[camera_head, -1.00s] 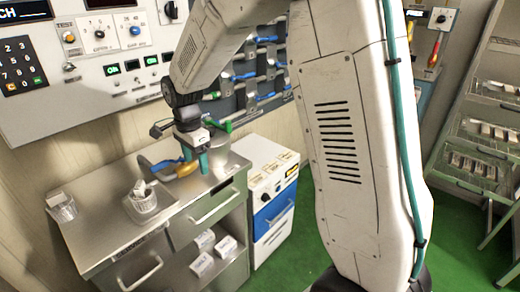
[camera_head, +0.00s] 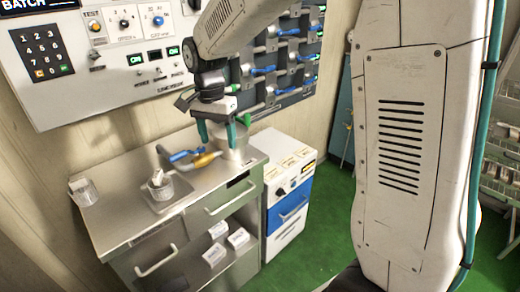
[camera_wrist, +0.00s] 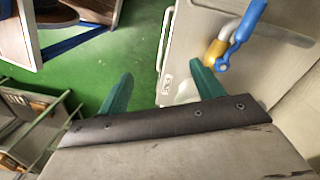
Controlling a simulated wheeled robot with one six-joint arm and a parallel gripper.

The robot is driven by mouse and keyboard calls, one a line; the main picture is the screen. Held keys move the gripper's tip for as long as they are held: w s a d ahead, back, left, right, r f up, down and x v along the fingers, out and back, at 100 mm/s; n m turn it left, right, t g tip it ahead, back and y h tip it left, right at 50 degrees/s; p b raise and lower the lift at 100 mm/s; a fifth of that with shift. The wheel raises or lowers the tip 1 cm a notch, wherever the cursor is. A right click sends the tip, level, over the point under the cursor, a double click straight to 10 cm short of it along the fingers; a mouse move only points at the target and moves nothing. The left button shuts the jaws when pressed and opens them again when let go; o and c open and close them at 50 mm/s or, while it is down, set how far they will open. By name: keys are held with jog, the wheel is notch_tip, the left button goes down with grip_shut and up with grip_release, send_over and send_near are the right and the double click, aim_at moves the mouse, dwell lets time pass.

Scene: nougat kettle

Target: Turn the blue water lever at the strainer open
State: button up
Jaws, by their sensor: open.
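The blue lever (camera_head: 182,156) sits on a yellow-brass valve (camera_head: 205,159) above the steel counter, beside a bent metal spout. The lever points left from the valve in the head view. In the wrist view the lever (camera_wrist: 246,24) and valve (camera_wrist: 215,52) are at the upper right, beyond the right finger. My gripper (camera_head: 217,138) has its two green fingers spread and empty, above and to the right of the lever, apart from it. It also shows in the wrist view (camera_wrist: 162,87). A basket (camera_head: 160,187) with white pieces, perhaps the strainer, sits in a counter recess.
Another basket (camera_head: 84,191) is at the counter's left. The control panel (camera_head: 110,60) and a rack of blue-handled valves (camera_head: 280,70) are on the wall.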

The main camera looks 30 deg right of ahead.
jog(key=s+d+r+n, duration=0.2)
jog(key=s+n, duration=0.2)
jog(key=s, duration=0.4)
jog(key=s+d+r+n, duration=0.1)
jog(key=s+r+n, duration=0.1)
jog(key=s+n, duration=0.2)
jog(key=s, duration=0.3)
jog(key=shift+s+d, duration=0.4)
jog(key=s+d+r+n+t, duration=0.2)
jog(key=s, duration=1.1)
jog(key=shift+s+d, duration=0.2)
jog(key=shift+d, duration=0.2)
